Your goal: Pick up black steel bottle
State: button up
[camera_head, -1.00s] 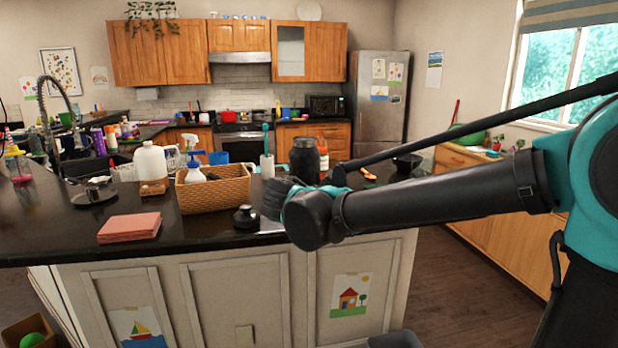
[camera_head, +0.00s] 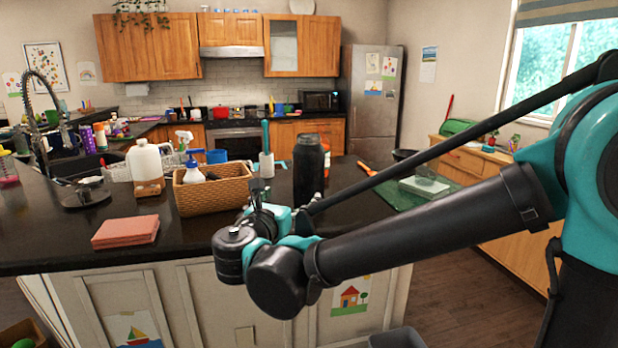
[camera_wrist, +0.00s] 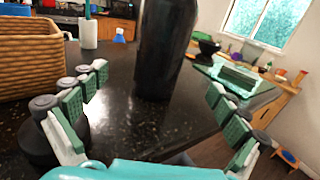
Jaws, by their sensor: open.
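The black steel bottle (camera_head: 308,172) stands upright on the dark counter, just beyond my gripper (camera_head: 268,210) in the head view. In the wrist view the bottle (camera_wrist: 163,50) is large and near the middle; its top is cut off by the frame edge. My gripper (camera_wrist: 157,84) is open, with one finger at the left and one at the right of the bottle in that view. The bottle's base sits farther out, and clear counter shows between it and my palm. I cannot tell whether the fingertips reach level with it. Nothing is held.
A wicker basket (camera_head: 212,192) with a spray bottle stands left of the bottle. A container with a brush (camera_head: 266,163) and an orange-red bottle (camera_head: 326,160) stand behind. A dark round object (camera_wrist: 38,145) is beside my left finger. Pink napkins (camera_head: 125,231) lie left; a green mat (camera_head: 405,195) lies right.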

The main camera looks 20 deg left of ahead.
aim_at(303, 184)
jog(key=w, duration=0.7)
jog(key=shift+w+d+r, duration=0.1)
jog(key=shift+w, duration=1.3)
jog(key=shift+w+d+r, duration=0.1)
jog(key=shift+w, duration=1.25)
jog(key=shift+c, duration=0.6)
jog(key=c, duration=1.9)
jog(key=shift+r, duration=0.1)
